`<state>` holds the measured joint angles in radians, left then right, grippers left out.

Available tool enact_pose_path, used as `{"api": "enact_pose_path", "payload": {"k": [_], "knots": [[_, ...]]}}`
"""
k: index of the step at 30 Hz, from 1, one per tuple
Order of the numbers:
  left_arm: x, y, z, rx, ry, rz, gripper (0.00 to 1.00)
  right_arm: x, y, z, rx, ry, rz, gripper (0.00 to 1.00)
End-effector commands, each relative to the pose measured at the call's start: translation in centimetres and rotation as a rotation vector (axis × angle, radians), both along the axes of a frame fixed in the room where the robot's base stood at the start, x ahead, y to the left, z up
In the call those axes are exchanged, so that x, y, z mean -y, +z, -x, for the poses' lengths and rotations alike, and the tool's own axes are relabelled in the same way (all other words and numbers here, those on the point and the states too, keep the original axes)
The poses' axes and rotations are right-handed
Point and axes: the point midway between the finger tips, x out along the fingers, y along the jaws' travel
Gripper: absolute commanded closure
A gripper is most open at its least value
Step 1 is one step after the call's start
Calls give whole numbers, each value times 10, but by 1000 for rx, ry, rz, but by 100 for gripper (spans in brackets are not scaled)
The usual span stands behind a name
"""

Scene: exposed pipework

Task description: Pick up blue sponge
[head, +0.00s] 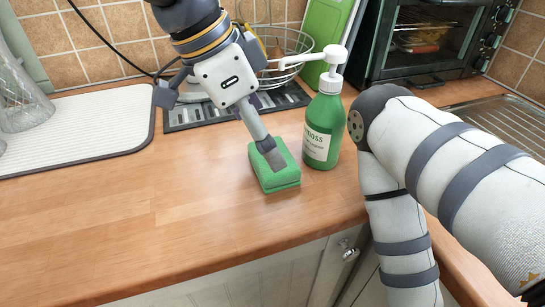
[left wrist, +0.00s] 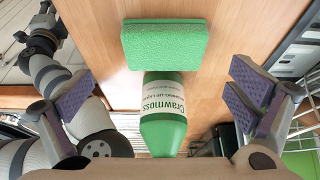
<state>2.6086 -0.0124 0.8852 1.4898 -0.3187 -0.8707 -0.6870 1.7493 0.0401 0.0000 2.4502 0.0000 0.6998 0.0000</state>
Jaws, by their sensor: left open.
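I see no blue sponge. A green sponge (head: 279,181) lies on the wooden counter, and it also shows at the top of the left wrist view (left wrist: 165,43). My left gripper (head: 272,158) reaches down over the sponge from behind, with its fingers partly in front of it. In the left wrist view the left gripper (left wrist: 158,97) is open, its purple-padded fingers wide apart with nothing held. The sponge lies ahead of the gap between them. Whether a finger touches the sponge cannot be told. My right arm stands at the right; its gripper is not seen.
A green soap bottle with a white pump (head: 324,127) stands just right of the sponge. A wire basket (head: 285,65) and dark mat (head: 188,115) are behind, a white drying mat (head: 85,130) at left, an oven (head: 425,40) at back right. The counter's front left is clear.

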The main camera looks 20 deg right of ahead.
Motion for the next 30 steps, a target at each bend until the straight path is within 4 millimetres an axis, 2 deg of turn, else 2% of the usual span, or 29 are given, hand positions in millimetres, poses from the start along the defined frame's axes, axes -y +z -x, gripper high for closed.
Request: {"api": "enact_pose_path", "payload": {"k": [3, 7, 15, 16, 20, 21, 30], "knots": [[5, -23, -3, -4, -1, -1, 0, 0, 0, 0, 0, 0, 0, 60], [12, -43, -5, -2, -1, -2, 0, 0, -1, 0, -1, 0, 0, 60], [15, -48, -5, 2, 0, 0, 0, 0, 0, 0, -1, 0, 0, 60], [15, -48, -5, 2, 0, 0, 5, 0, 0, 0, -1, 0, 0, 60], [15, -48, -5, 2, 0, 0, 34, 0, 0, 0, -1, 0, 0, 60], [15, -48, -5, 2, 0, 0, 37, 0, -1, 0, -1, 0, 0, 60], [15, -48, -5, 1, -1, -1, 40, 0, -1, 0, -1, 0, 0, 60]]}}
